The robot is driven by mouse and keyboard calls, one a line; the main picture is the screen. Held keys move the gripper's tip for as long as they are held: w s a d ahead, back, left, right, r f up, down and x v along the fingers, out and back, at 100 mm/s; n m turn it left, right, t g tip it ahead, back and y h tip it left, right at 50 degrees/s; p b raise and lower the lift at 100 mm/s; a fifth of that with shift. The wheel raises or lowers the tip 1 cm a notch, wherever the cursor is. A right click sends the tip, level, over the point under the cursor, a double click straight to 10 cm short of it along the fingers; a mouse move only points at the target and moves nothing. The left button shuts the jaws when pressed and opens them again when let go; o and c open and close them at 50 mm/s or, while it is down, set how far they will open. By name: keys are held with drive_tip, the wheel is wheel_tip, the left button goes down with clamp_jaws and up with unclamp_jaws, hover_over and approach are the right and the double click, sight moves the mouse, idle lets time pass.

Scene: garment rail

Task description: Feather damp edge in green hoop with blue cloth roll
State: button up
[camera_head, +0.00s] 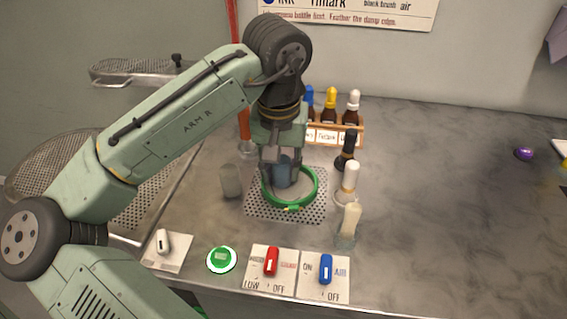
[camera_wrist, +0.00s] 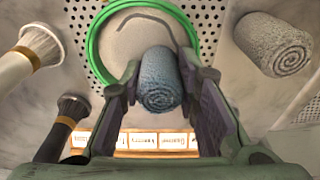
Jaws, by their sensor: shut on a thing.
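My gripper (camera_wrist: 158,100) is shut on a blue cloth roll (camera_wrist: 160,78), which sits between its two fingers. In the head view the blue roll (camera_head: 284,172) points down over the green hoop (camera_head: 315,190). The hoop also shows in the wrist view (camera_wrist: 92,42), with a pale cloth (camera_wrist: 122,28) inside it and a dark curved line along the damp edge (camera_wrist: 150,18). The hoop lies on a perforated plate (camera_head: 262,212). The roll overlaps the hoop's near part in the wrist view. I cannot tell whether its end touches the cloth.
A grey cloth roll (camera_head: 231,180) stands left of the hoop. A black brush (camera_head: 346,152), a white brush (camera_head: 348,180) and a pale bottle-like item (camera_head: 349,222) stand to the right. A rack (camera_head: 348,142) of dropper bottles is behind. Red (camera_head: 271,262) and blue (camera_head: 326,268) switches are in front. The right counter is mostly clear.

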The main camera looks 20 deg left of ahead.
drive_tip(key=shift+s, duration=0.5)
drive_tip(key=shift+s+d, duration=0.1)
drive_tip(key=shift+s, duration=0.05)
drive_tip(key=shift+s+d+p, duration=0.15)
drive_tip(key=shift+s+p, duration=0.2)
drive_tip(key=shift+s, duration=0.2)
drive_tip(key=shift+s+d, duration=0.4)
drive_tip(key=shift+s, duration=0.05)
drive_tip(key=shift+s+d+p, duration=0.15)
drive_tip(key=shift+d+p, duration=0.3)
drive_tip(key=shift+d, duration=0.15)
